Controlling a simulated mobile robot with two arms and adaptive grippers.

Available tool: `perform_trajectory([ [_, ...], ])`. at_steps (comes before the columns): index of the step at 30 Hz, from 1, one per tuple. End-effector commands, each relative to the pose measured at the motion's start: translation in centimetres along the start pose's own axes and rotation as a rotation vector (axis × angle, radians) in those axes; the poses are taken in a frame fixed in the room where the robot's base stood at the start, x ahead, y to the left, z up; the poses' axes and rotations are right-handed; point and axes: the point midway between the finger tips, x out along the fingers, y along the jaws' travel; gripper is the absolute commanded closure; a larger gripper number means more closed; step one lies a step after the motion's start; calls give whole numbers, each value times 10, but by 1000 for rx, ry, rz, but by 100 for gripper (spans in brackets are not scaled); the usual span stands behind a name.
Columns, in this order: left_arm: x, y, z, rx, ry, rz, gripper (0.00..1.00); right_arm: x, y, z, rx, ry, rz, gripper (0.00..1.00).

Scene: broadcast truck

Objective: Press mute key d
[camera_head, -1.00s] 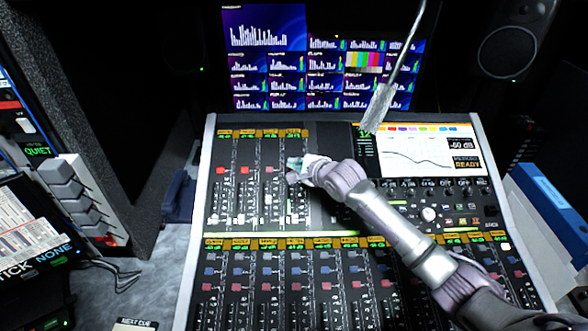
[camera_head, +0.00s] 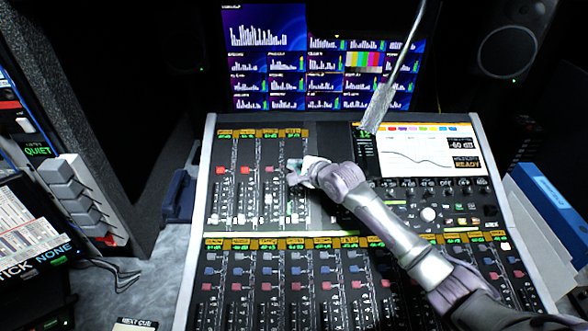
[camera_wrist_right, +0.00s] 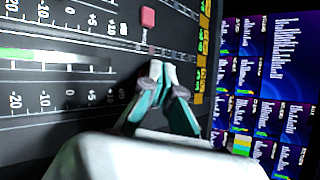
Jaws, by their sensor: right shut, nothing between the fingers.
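The upper left bank of the mixing console has a row of mute keys. The first key (camera_head: 220,170) and second key (camera_head: 245,170) are bright red, and the third key (camera_head: 269,169) looks duller. My right gripper (camera_head: 291,173) is shut and empty over the upper part of the fourth strip, where it hides any key. In the right wrist view, its fingertips (camera_wrist_right: 163,70) point at the dark panel, and one red key (camera_wrist_right: 147,18) stands clear of them on a neighbouring strip. I cannot read a letter on any key or tell whether the fingertips touch the panel. My left gripper is out of view.
Faders (camera_head: 240,219) stand below the keys, and a lower bank (camera_head: 270,271) has more strips. A microphone (camera_head: 378,107) hangs right of the gripper. A lit screen (camera_head: 415,150) is on the console's right. Monitors (camera_head: 265,55) stand behind.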

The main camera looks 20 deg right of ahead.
Motion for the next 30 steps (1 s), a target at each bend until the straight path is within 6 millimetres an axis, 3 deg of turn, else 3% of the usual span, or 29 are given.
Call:
perform_trajectory([
  [21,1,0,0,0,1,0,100,5,4,-4,0,1,1,100],
  [30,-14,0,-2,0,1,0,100,-2,-3,2,1,1,1,100],
])
